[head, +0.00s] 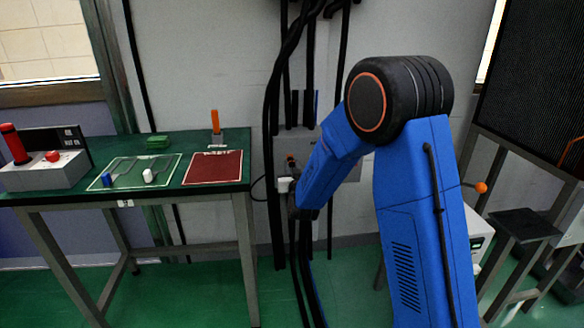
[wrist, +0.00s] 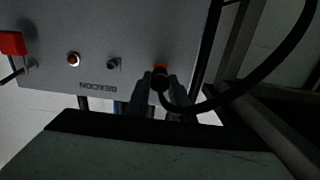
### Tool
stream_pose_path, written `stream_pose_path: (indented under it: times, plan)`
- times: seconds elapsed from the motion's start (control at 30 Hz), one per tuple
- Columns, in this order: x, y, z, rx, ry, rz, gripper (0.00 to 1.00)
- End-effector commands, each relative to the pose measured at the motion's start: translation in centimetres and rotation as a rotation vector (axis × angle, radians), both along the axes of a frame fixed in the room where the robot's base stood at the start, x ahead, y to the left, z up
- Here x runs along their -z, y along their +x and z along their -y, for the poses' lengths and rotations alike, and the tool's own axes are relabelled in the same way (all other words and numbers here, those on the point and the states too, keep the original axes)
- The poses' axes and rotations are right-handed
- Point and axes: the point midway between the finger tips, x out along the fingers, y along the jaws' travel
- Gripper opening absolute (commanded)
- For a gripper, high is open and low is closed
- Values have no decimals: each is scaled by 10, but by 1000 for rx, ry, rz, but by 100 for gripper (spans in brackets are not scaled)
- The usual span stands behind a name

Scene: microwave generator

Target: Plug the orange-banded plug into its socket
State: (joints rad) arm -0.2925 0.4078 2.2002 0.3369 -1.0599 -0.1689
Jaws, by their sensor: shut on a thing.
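The orange-banded plug (wrist: 161,70) is between the fingers of my gripper (wrist: 160,86) in the wrist view. The gripper is shut on it. Its black cable loops right and up. The plug's tip is hidden; I cannot tell whether it touches the grey panel (wrist: 135,25) behind it. To the left on the panel are a round fitting with an orange-brown centre (wrist: 73,59) and a dark grey fitting (wrist: 113,64), above upside-down "BEACON" lettering. In the head view the panel (head: 283,145) is on the wall, partly behind my blue arm; my fingertips are not clear there.
A red block (wrist: 12,43) with a dark lead is at the panel's left in the wrist view. Thick black cables (head: 272,110) run down the wall. A green table (head: 130,200) stands left of the panel, holding a red mat (head: 215,167) and a control box (head: 45,172).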

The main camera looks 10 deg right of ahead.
Motion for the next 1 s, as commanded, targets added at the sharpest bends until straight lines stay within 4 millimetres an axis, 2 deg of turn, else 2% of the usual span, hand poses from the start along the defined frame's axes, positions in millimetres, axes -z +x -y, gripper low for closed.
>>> stream_pose_path:
  times: [1.0]
  plan:
    - [0, 8, 0, 0, 0, 0, 0]
